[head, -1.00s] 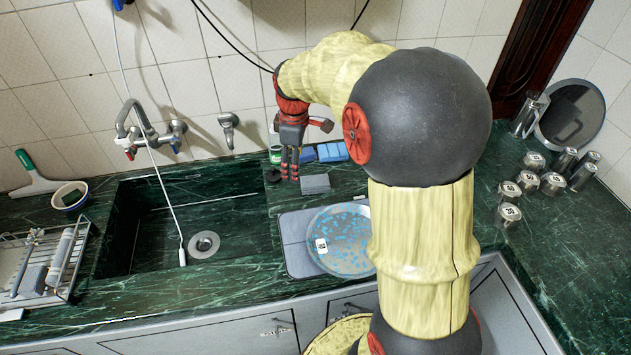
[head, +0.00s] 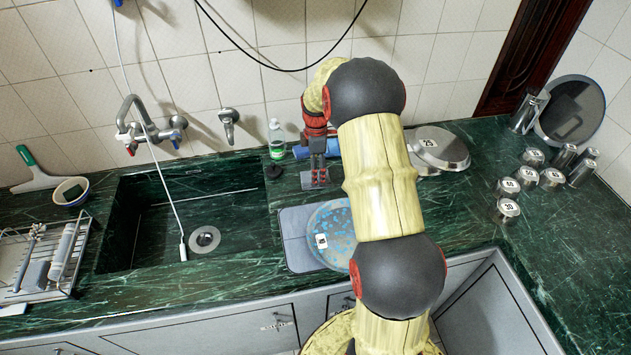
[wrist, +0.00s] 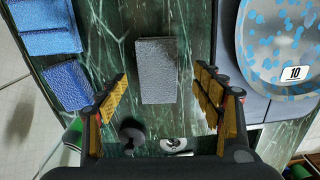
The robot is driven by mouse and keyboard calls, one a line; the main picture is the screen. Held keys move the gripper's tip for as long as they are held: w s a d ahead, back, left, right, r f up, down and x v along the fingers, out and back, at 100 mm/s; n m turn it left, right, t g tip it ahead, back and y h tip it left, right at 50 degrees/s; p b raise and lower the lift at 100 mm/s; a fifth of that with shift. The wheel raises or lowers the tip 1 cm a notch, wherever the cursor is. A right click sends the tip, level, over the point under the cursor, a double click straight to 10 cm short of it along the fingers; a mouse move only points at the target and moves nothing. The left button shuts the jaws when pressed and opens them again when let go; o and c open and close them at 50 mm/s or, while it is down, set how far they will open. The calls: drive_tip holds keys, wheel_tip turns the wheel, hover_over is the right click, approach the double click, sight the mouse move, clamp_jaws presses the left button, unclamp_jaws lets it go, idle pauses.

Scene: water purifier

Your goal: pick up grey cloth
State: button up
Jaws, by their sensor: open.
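The grey cloth (wrist: 156,70) is a flat rectangular block lying on the dark green counter. In the wrist view it shows whole, between my gripper's two fingers. In the head view the grey cloth (head: 309,186) is partly hidden behind the fingers. My gripper (head: 318,177) points down over it. In the wrist view my gripper (wrist: 160,73) is open, with one finger to each side of the cloth and gaps on both sides. Nothing is held. The exact height above the cloth is hard to tell.
Blue cloths (wrist: 50,40) lie left of the grey one in the wrist view. A blue-spotted plate (head: 330,232) on a grey tray (head: 292,222) lies nearer the front. A bottle (head: 276,140) stands behind left. The sink (head: 150,225) is left; metal pots (head: 438,150) stand right.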

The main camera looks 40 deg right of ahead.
wheel_tip(320, 180, down, 4)
drive_tip(key=shift+w+r+b, duration=0.1)
drive_tip(key=shift+w+b, duration=0.05)
drive_tip(key=shift+b, duration=0.4)
drive_tip(key=shift+c, duration=1.4)
drive_tip(key=c, duration=1)
drive_tip(key=shift+o, duration=0.2)
